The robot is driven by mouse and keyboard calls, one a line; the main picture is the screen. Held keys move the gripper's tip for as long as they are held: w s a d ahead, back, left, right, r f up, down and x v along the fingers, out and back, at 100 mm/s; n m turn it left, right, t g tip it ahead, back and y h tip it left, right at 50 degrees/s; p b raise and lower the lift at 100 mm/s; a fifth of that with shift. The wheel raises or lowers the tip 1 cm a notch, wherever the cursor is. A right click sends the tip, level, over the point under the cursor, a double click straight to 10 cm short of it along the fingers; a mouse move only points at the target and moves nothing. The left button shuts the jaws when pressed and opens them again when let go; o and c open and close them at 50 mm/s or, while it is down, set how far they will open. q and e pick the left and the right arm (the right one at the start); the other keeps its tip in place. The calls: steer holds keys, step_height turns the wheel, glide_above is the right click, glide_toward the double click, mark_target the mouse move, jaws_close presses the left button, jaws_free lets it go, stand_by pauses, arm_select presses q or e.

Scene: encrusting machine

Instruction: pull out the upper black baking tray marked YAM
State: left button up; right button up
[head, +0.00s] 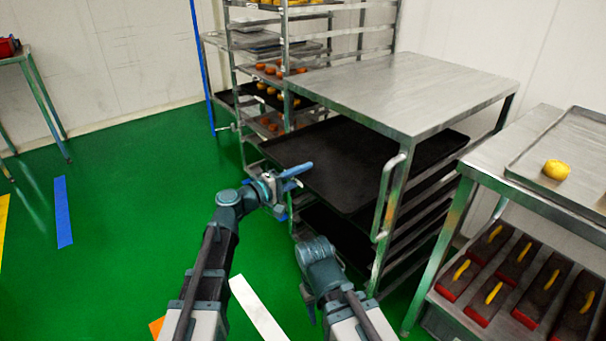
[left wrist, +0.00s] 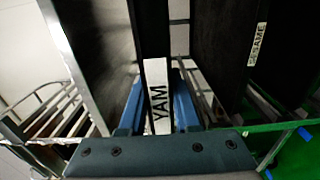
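The upper black baking tray (head: 340,165) sticks out past the front of the steel rack, level below its top. Its white YAM label (left wrist: 158,100) is on the front rim in the left wrist view. My left gripper (head: 297,177) is at that front rim. A lower black tray (head: 338,238) sits farther back; a black tray marked SESAME (left wrist: 232,50) shows in the left wrist view.
The steel rack (head: 400,92) has a vertical handle (head: 386,197) to the right of the trays. A rack with buns (head: 285,60) stands close behind on the left. A bench (head: 490,160) with red moulds stands right. Green floor (head: 130,230) is clear on the left.

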arm_select(q)
jaws_close()
stand_by(1.0)
